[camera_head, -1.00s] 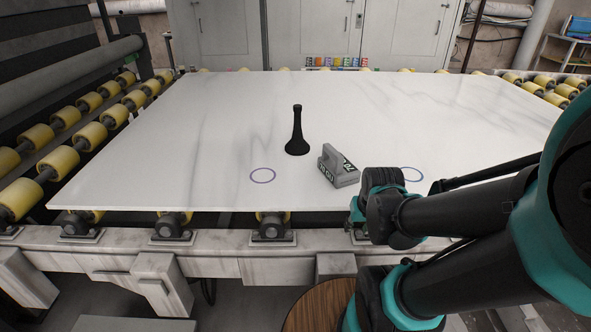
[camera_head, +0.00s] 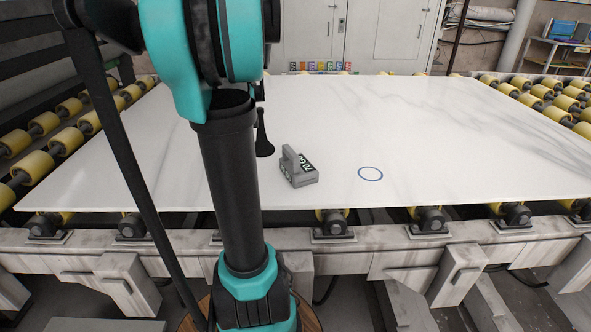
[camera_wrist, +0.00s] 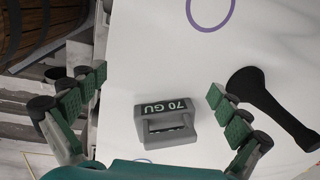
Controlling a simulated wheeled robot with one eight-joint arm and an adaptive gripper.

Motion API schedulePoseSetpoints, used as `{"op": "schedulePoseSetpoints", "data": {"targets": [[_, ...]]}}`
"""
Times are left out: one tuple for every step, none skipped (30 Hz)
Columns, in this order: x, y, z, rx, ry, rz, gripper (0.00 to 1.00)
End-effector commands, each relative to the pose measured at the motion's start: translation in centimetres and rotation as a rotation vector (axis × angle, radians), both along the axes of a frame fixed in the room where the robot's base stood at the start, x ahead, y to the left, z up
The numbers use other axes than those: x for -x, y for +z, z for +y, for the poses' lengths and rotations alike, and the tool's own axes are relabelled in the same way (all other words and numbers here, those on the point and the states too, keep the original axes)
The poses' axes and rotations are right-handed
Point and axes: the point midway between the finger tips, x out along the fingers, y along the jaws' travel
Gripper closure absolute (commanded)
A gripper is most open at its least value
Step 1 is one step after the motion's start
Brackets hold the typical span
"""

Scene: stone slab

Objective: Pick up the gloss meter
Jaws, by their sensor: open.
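The gloss meter (camera_head: 299,170) is a small grey block with a handle and a dark display, standing on the white marble slab (camera_head: 450,130) near its front edge. In the wrist view the gloss meter (camera_wrist: 150,125) shows its display reading "70 GU". My gripper (camera_wrist: 157,84) is open, its green-padded fingers spread to the left and right of the meter in the picture. Nothing is held, and no contact with the meter shows. In the head view my gripper is hidden behind my arm.
A black flared tool (camera_wrist: 272,108) lies or stands close beside my right-hand finger; in the head view it (camera_head: 264,140) is partly hidden by my arm. A drawn ring (camera_head: 370,173) marks the slab right of the meter. Yellow rollers (camera_head: 38,163) flank the slab.

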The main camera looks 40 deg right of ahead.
Motion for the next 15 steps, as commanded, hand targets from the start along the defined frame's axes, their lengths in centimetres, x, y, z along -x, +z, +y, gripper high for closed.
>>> {"op": "schedulePoseSetpoints", "data": {"targets": [[0.0, 1.0, -3.0, -0.021, -0.167, 0.006, 0.0], [0.2, 1.4, -4.5, -0.035, -0.269, 0.011, 0.0], [0.4, 2.1, -6.6, -0.052, -0.405, 0.016, 0.0], [0.6, 2.6, -8.0, -0.063, -0.502, 0.02, 0.0], [0.9, 3.0, -9.4, -0.074, -0.595, 0.024, 0.0], [1.3, 3.5, -11.1, -0.086, -0.713, 0.029, 0.0], [1.7, 3.9, -12.3, -0.095, -0.795, 0.033, 0.0], [2.1, 4.2, -13.4, -0.103, -0.871, 0.036, 0.0], [2.5, 4.6, -14.7, -0.11, -0.961, 0.039, 0.0], [2.8, 4.9, -15.6, -0.116, -1.022, 0.042, 0.0], [3.1, 5.1, -16.3, -0.121, -1.074, 0.045, 0.0], [3.5, 5.4, -17.1, -0.125, -1.136, 0.047, 0.0], [3.7, 5.5, -17.6, -0.128, -1.174, 0.049, 0.0], [3.9, 5.6, -18.0, -0.13, -1.205, 0.051, 0.0], [4.1, 5.7, -18.5, -0.133, -1.237, 0.052, 0.0]]}}
